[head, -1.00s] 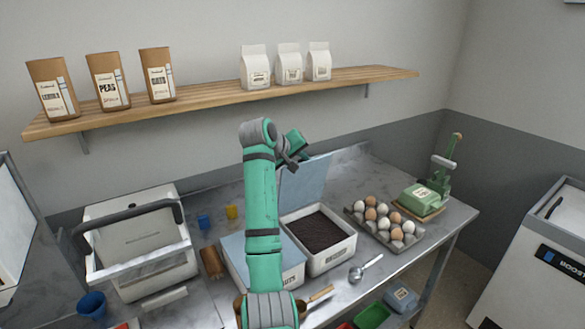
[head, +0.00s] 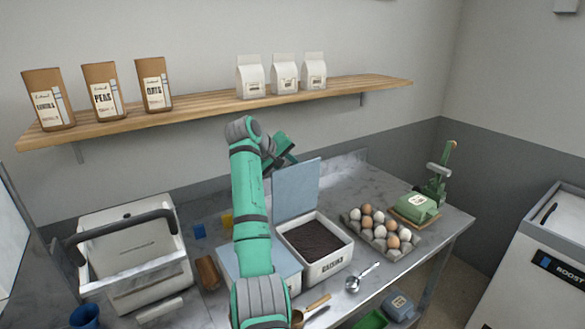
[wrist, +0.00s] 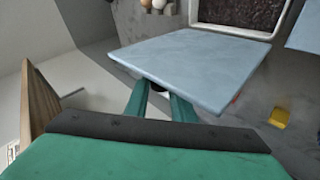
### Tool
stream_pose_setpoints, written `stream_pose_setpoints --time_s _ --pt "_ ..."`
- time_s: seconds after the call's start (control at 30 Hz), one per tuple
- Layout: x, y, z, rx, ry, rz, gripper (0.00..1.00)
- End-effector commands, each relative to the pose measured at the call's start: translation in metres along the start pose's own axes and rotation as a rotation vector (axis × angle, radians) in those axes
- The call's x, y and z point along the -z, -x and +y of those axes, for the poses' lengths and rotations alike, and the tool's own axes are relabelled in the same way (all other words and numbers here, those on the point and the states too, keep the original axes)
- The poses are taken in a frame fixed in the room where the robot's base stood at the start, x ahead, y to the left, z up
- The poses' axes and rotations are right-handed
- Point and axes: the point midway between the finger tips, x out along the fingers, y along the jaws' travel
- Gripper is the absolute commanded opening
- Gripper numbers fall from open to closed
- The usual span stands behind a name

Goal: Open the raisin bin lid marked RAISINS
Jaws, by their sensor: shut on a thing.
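The raisin bin (head: 325,268) is a white box with RAISINS on its front, standing on the metal counter. It is uncovered, and its dark contents show. Its pale blue lid (head: 297,188) stands raised, near upright, at the back of the bin. My gripper (head: 288,152) is at the lid's upper edge. In the wrist view, its green fingers (wrist: 160,102) are shut on the near edge of the lid (wrist: 195,65), and the lid hides the fingertips. The open bin (wrist: 240,12) shows beyond the lid.
A neighbouring bin with a flat pale blue lid (head: 228,262) is on the left, partly behind my arm. An egg tray (head: 352,222), a metal scoop (head: 353,283) and a green device (head: 415,207) are on the right. A wooden shelf (head: 210,105) runs above the counter.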

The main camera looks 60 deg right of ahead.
Motion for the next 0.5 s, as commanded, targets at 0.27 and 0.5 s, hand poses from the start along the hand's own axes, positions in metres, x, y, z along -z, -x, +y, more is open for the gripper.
stream_pose_setpoints --time_s 0.27,0.5 --pt "-0.0044 -0.0061 -0.0034 0.009 0.003 -0.012 0.4" --pt "-0.0033 -0.0017 -0.0002 0.005 0.0 -0.008 0.4"
